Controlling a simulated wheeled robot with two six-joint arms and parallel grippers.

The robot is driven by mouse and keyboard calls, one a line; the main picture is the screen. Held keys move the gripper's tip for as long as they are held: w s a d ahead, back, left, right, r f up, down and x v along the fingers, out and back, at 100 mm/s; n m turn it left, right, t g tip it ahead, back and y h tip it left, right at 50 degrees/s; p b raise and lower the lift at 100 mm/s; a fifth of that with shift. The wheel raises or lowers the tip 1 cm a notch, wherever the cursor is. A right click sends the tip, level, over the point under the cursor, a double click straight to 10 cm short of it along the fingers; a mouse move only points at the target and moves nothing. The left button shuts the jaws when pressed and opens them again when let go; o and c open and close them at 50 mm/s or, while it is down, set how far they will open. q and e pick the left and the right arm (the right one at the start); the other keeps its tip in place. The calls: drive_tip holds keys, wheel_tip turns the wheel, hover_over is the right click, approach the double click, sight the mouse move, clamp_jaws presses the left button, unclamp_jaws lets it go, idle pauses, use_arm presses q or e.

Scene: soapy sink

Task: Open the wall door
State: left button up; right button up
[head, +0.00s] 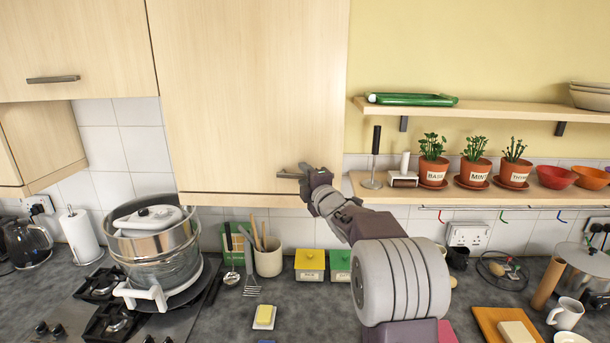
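The wall door (245,95) is the large pale wood cupboard door at the upper middle. It looks closed, flush above the strip along the cupboard's bottom. Its short metal handle (286,175) is near the lower right corner. My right gripper (306,175) comes up from the lower right, with its fingertips at the right end of the handle. The gripper covers part of the handle, and I cannot tell whether the fingers are closed around it. My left gripper is not in the head view.
A shelf (480,190) with potted herbs (433,170) and bowls is right of the door; an upper shelf holds a green tray (411,99). Below, a steel pot (155,245) stands on the hob, with utensils and tins (310,265) on the counter. Another cupboard (75,50) adjoins on the left.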

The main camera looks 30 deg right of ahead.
drive_tip(key=shift+s, duration=0.15)
clamp_jaws()
drive_tip(key=shift+r, duration=0.15)
idle(1.0)
